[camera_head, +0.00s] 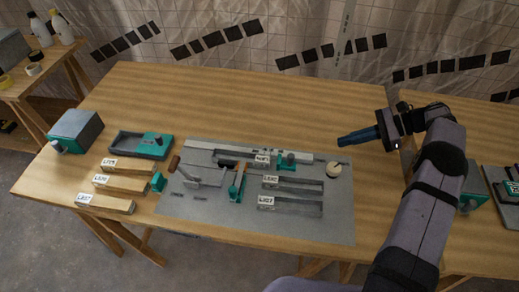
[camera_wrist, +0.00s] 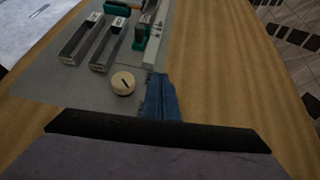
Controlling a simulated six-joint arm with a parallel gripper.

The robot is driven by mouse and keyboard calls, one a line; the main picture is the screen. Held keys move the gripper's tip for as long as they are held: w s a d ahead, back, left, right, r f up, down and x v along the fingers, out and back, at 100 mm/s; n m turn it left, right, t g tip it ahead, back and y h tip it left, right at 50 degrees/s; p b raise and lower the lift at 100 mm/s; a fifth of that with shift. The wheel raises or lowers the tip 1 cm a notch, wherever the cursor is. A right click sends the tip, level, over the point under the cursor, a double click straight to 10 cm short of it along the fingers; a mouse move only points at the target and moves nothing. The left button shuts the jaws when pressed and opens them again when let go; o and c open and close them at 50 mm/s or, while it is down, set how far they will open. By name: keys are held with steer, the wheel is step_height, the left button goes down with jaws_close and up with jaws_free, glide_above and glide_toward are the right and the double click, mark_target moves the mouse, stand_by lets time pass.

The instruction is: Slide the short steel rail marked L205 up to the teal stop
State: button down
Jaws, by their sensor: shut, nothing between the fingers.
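My gripper (camera_head: 343,141) is shut and empty, its blue fingers held above the table just right of the grey board's far right part. In the wrist view its fingers (camera_wrist: 160,98) lie beside the cream knob. Two short steel pieces with white labels, an upper one (camera_head: 305,184) and a lower one (camera_head: 303,208), lie on the board's right half. The labels are too small to read surely, so I cannot tell which is L205. A long pale rail (camera_head: 220,149) runs along the board's far side. A teal block (camera_head: 287,160) sits at this rail; another teal piece (camera_head: 237,187) stands mid-board.
The grey board (camera_head: 330,230) carries a round cream knob (camera_head: 333,170) near my gripper. Labelled wooden bars (camera_head: 108,204), a teal tray (camera_head: 140,145) and a grey-teal box (camera_head: 76,130) stand left. The table's far strip is clear.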

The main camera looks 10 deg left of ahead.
steer(key=d, duration=0.2)
steer(key=s+d+f, duration=0.1)
steer(key=d, duration=0.2)
steer(key=s+d, duration=0.1)
steer(key=d, duration=0.2)
steer(key=shift+s+d+f+b, duration=0.2)
steer(key=shift+f+b, duration=0.1)
steer(key=shift+b, duration=0.1)
steer(key=shift+a, duration=0.15)
steer(key=shift+a+r+p, duration=0.15)
steer(key=shift+a+p, duration=0.25)
steer(key=shift+a, duration=0.1)
steer(key=shift+s+a+p, duration=0.1)
steer(key=shift+a+p, duration=0.45)
steer(key=shift+a, duration=0.4)
steer(key=s+a, duration=0.1)
steer(key=a, duration=0.9)
steer(key=a+f+p, duration=0.1)
steer(key=a, duration=1)
steer(key=s+a+p, duration=0.1)
steer(key=a, duration=1)
steer(key=shift+s+f, duration=0.15)
steer(key=shift+s, duration=0.2)
steer(key=shift+s+d+f+h, duration=0.1)
steer(key=shift+d+f+h, duration=0.05)
steer(key=shift+f+h, duration=0.2)
